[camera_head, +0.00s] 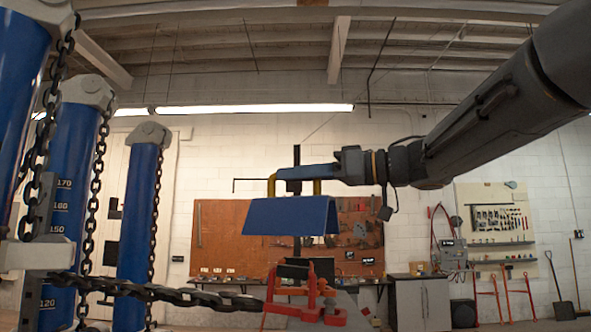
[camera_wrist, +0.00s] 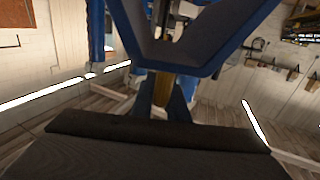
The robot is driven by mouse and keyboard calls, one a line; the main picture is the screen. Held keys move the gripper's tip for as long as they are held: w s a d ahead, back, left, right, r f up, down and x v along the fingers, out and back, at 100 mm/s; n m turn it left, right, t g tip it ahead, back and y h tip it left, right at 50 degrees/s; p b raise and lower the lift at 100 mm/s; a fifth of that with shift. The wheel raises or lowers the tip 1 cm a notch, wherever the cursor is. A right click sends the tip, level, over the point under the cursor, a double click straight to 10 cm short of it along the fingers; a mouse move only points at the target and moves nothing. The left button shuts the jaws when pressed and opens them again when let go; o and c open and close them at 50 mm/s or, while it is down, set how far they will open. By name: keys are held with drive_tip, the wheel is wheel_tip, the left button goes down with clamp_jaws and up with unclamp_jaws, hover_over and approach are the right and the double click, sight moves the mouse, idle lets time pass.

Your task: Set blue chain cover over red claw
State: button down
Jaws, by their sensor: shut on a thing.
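The blue chain cover (camera_head: 290,215) is a folded, tent-like plate with a yellow handle (camera_head: 271,186) on top. My gripper (camera_head: 300,173) is shut on the handle and holds the cover in the air, open side down. The cover also shows in the wrist view (camera_wrist: 236,42), with a yellowish bar between the fingers (camera_wrist: 163,100). The red claw (camera_head: 312,298) is below the cover and slightly right of its middle in the head view, with a clear gap between them. A dark chain (camera_head: 180,294) runs from the left to the claw.
Blue posts (camera_head: 138,235) with hanging chains stand at the left. Behind are an orange-brown pegboard (camera_head: 225,235), a grey cabinet (camera_head: 420,300) and red stands at the right. The air between cover and claw looks clear; depth is hard to judge.

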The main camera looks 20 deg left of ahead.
drive_tip(key=shift+f+b, duration=2.55)
drive_tip(key=shift+f, duration=3.35)
drive_tip(key=c, duration=1.7)
unclamp_jaws()
drive_tip(key=shift+c, duration=0.2)
drive_tip(key=shift+o, duration=0.5)
drive_tip(key=shift+f, duration=0.15)
drive_tip(key=d+b, duration=0.1)
drive_tip(key=d, duration=0.3)
drive_tip(key=d+b, duration=0.1)
drive_tip(key=d, duration=0.2)
drive_tip(key=shift+s+d+b, duration=0.2)
drive_tip(key=shift+d+b, duration=0.2)
